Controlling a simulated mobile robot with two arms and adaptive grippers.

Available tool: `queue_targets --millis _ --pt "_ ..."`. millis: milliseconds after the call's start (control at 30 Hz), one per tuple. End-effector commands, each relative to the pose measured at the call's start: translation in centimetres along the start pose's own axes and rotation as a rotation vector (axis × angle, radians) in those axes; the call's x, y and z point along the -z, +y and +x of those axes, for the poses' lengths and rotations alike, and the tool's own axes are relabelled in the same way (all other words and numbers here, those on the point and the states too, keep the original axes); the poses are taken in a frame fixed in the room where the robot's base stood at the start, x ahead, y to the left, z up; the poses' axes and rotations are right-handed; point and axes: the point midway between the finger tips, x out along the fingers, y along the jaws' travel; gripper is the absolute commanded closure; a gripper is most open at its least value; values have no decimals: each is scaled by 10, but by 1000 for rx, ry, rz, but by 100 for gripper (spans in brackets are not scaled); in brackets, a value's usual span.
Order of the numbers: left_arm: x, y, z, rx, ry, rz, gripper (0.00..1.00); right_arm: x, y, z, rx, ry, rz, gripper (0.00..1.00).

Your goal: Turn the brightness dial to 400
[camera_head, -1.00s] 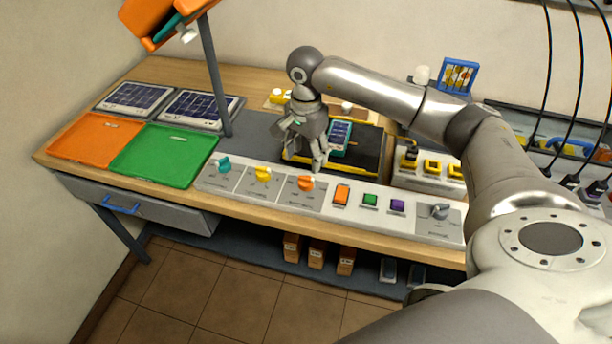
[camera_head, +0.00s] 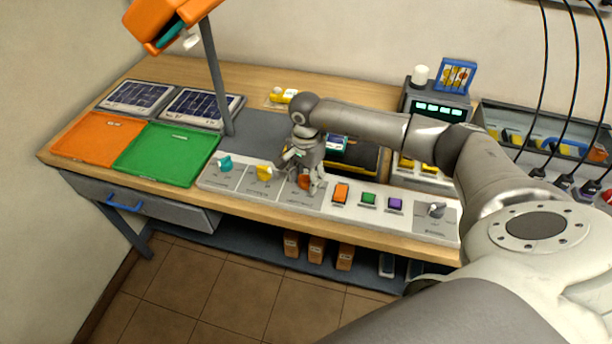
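The control strip (camera_head: 230,186) along the bench's front edge carries a teal dial (camera_head: 225,163), a yellow dial (camera_head: 265,172) and an orange dial (camera_head: 304,182). Their labels and scale numbers are too small to read, so I cannot tell which is the brightness dial. My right gripper (camera_head: 299,178) points down over the orange dial, its fingers apart on either side and partly hiding it. Whether they touch it is unclear. My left gripper is not in view.
Orange (camera_head: 341,192), green (camera_head: 369,199) and purple (camera_head: 396,204) buttons and a grey knob (camera_head: 436,210) lie to the right on the strip. An orange tray (camera_head: 97,137) and a green tray (camera_head: 165,155) lie left. A lamp post (camera_head: 214,80) stands behind the strip.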

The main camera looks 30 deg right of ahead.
Motion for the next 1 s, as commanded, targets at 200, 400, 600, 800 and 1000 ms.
queue_targets --millis 200,400,600,800,1000 --pt "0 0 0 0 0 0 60 0 0 0 0 0 0 84" --pt "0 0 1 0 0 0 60 0 0 0 1 0 7 89" --pt "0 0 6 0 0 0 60 0 0 1 2 0 63 89" --pt "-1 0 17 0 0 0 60 1 -1 2 3 2 193 89" --pt "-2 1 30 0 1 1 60 1 -1 2 3 0 375 89"
